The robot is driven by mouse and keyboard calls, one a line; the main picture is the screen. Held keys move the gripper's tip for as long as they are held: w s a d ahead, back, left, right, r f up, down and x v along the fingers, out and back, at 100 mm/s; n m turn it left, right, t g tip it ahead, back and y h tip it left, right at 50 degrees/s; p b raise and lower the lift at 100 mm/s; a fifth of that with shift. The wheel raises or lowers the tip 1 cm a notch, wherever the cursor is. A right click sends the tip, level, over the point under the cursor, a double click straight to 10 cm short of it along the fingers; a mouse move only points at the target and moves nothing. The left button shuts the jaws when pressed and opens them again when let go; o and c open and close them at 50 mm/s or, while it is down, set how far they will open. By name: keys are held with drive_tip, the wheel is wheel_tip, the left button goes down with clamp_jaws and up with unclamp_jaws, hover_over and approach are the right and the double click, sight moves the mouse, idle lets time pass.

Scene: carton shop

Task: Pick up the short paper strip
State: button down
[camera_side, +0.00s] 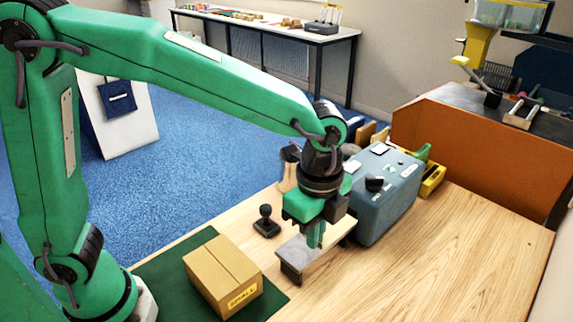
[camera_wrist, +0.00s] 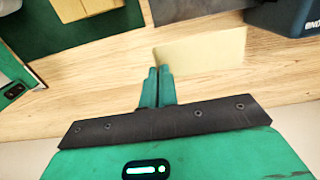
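A pale cream strip (camera_wrist: 205,48), which looks like the short paper strip, lies just beyond and to the right of my fingertips in the wrist view. Its near left corner is by the fingertips; I cannot tell whether they touch. My gripper (camera_side: 315,240) points down over the low grey plate (camera_side: 299,255) in the side view. In the wrist view its two green fingers (camera_wrist: 159,70) stand close together, with no paper visible between them. In the side view the gripper hides part of the plate, and I cannot clearly separate the strip there.
A blue-grey machine (camera_side: 388,205) stands right of the plate. A brown carton (camera_side: 222,272) sits on a dark green mat (camera_side: 164,268) to the left. A small black knobbed object (camera_side: 266,223) stands behind the plate. The wooden table at the right front (camera_side: 440,275) is clear.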

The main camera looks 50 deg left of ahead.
drive_tip(key=shift+s+d+r, duration=0.45)
drive_tip(key=shift+s, duration=0.15)
drive_tip(key=shift+a, duration=0.1)
idle(0.3)
drive_tip(key=n, duration=1.8)
hover_over(236, 276)
drive_tip(key=shift+f, duration=1.6)
drive_tip(key=shift+f, duration=0.2)
drive_tip(key=shift+f, duration=3.05)
drive_tip(key=shift+f, duration=0.15)
